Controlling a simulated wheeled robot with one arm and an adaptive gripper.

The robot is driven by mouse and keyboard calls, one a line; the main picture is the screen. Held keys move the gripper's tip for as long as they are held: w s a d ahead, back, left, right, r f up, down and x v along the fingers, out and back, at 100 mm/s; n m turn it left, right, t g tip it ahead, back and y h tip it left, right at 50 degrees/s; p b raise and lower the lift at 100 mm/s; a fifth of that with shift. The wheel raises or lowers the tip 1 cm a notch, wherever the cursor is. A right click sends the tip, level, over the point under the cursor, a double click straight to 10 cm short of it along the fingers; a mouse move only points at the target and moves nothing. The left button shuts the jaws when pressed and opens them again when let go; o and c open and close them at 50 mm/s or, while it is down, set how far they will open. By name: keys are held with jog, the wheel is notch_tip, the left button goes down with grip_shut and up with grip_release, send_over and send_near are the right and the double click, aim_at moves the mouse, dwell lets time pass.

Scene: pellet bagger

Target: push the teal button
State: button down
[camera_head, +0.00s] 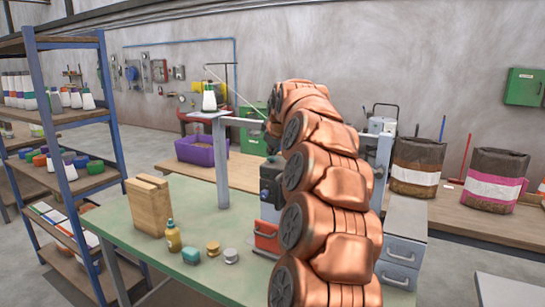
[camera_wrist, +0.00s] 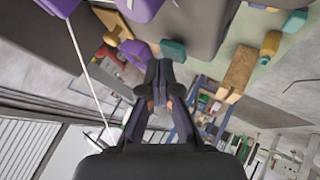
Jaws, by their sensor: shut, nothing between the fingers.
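In the wrist view, a rounded teal piece (camera_wrist: 173,50), which looks like a teal button, sticks out from a grey machine face (camera_wrist: 190,20). My gripper (camera_wrist: 158,64) is shut and empty, its dark fingertips beside this piece, just to the left in the picture. I cannot tell if they touch. A purple piece (camera_wrist: 134,50) is on the other side of the fingertips. In the head view, my copper arm hides my gripper and much of the machine (camera_head: 268,230).
A green table (camera_head: 150,215) bears a wooden block (camera_head: 147,205), a yellow bottle (camera_head: 173,236), a small teal block (camera_head: 190,255) and tins. A blue-framed shelf (camera_head: 75,190) stands left. Pellet bags (camera_head: 417,166) stand on the back bench. Floor shows between shelf and bench.

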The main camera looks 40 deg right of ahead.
aim_at(272, 158)
jog(key=shift+r, duration=0.65)
notch_tip(272, 158, up, 6)
jog(key=p, duration=0.4)
dwell(0.6)
